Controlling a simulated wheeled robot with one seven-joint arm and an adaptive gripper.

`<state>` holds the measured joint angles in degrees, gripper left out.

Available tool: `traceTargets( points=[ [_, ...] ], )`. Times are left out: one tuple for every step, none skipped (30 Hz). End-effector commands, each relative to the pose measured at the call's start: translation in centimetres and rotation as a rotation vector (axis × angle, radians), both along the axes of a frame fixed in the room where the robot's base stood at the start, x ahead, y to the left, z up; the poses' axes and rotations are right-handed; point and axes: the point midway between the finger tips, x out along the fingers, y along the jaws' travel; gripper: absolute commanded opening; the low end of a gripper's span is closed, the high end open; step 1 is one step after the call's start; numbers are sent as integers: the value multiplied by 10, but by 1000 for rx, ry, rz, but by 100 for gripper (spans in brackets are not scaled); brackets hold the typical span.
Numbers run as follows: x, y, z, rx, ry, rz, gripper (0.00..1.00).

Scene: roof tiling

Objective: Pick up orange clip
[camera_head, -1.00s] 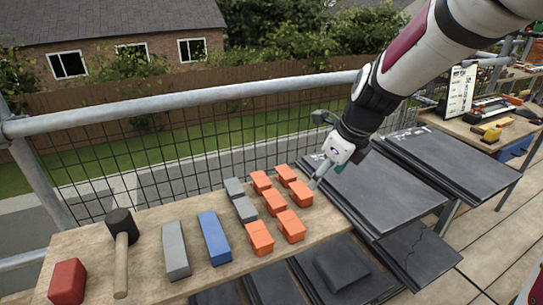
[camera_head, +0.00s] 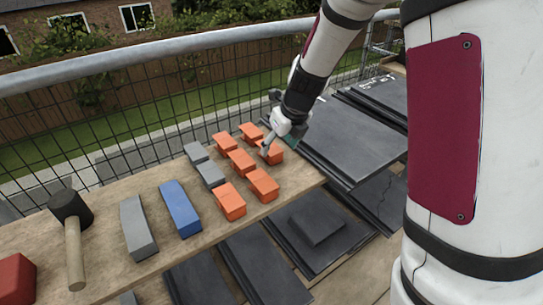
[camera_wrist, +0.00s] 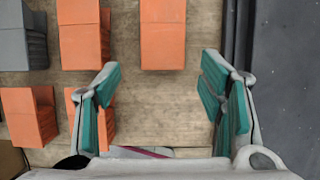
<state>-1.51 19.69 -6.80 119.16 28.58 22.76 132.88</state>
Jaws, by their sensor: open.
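Several orange clips lie in a group on the wooden bench. The rightmost orange clip (camera_head: 271,154) has my gripper (camera_head: 267,149) at it, and the fingers partly cover it. In the wrist view my gripper (camera_wrist: 160,84) is open and empty, its two green-padded fingers spread over bare wood. One orange clip (camera_wrist: 163,36) lies ahead of the gap between the fingers, toward the top of the picture. Another orange clip (camera_wrist: 97,120) is partly hidden behind the left finger. Whether a finger touches a clip cannot be told.
Grey clips (camera_head: 210,174) lie left of the orange ones. The bench (camera_head: 160,257) also holds a blue block (camera_head: 181,209), a grey block (camera_head: 138,227), a mallet (camera_head: 73,240) and a red block (camera_head: 15,278). Dark tiles (camera_head: 345,135) are stacked at right. A mesh railing stands behind.

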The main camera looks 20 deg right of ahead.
Motion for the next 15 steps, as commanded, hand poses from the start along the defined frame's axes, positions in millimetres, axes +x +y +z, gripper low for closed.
traceTargets(
  points=[
    [1,0,-4,0,1,0,63],
    [2,0,-6,0,1,0,63],
    [4,0,-11,1,1,0,63],
    [5,0,-14,1,1,0,63],
    [7,0,-18,1,1,-1,63],
    [9,-1,-24,1,2,-1,63],
    [11,0,-29,1,2,-1,63],
    [13,0,-33,1,2,-1,63],
    [15,1,-38,2,3,0,63],
    [16,2,-42,1,2,-1,63],
    [17,2,-44,1,2,-1,63],
    [18,2,-47,1,2,-1,63],
    [19,3,-47,1,1,0,63],
    [19,3,-47,1,0,0,63],
    [19,3,-47,0,0,0,63]
  ],
)
